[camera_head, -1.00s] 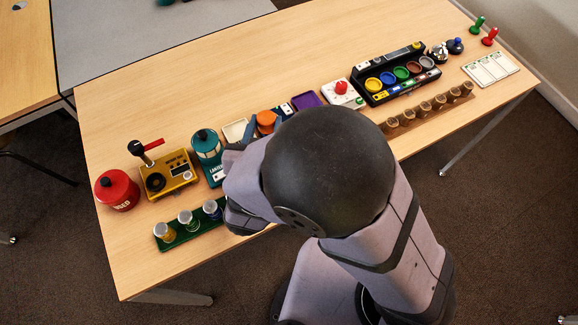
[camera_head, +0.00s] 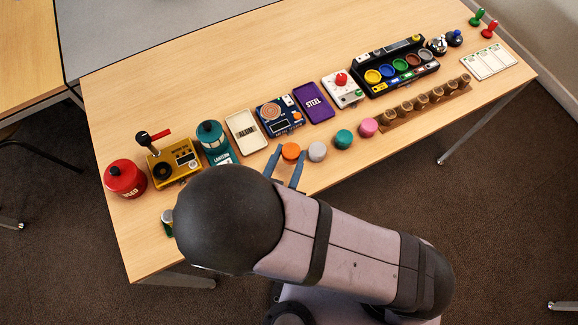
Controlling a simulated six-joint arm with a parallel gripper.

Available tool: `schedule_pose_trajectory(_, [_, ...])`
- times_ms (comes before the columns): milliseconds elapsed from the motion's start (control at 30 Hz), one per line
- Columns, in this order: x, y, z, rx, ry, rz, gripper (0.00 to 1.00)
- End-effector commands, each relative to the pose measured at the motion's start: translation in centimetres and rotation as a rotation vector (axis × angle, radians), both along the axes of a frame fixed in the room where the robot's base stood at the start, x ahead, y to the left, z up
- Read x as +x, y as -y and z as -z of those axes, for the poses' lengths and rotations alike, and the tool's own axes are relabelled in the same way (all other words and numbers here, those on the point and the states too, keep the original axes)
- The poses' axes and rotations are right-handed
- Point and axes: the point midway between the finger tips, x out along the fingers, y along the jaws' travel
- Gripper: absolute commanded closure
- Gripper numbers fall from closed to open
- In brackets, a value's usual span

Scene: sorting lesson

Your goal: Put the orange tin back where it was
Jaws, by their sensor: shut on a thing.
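The orange tin (camera_head: 291,150) is round, with its flat top showing. It is at the left end of a row with a grey tin (camera_head: 317,151), a teal tin (camera_head: 344,138) and a pink tin (camera_head: 368,127). My gripper (camera_head: 290,156) has its two blue-grey fingers on either side of the orange tin and is shut on it. The tin is at or just above the table; I cannot tell whether it touches. My arm hides the table to the lower left.
Behind the tin stand a blue scale (camera_head: 268,129), a cream tray (camera_head: 234,127) and a purple tray (camera_head: 304,93). A teal lantern (camera_head: 211,135) is to the left. A brown rack (camera_head: 391,124) of jars is to the right. The front table strip is bare.

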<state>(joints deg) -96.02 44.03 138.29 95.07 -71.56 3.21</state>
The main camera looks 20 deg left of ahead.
Motion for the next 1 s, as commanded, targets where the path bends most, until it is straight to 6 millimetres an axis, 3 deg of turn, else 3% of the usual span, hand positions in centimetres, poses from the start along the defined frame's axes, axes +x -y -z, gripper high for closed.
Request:
schedule_pose_trajectory(133, [0.0,0.1,1.6,-0.001,0.001,0.001,0.92])
schedule_pose_trajectory(467, [0.0,0.0,2.5,-0.002,0.000,0.000,0.92])
schedule_pose_trajectory(800, [0.0,0.0,5.9,-0.001,0.001,0.001,0.92])
schedule_pose_trajectory(1000, [0.0,0.0,6.1,0.001,0.000,0.000,0.92])
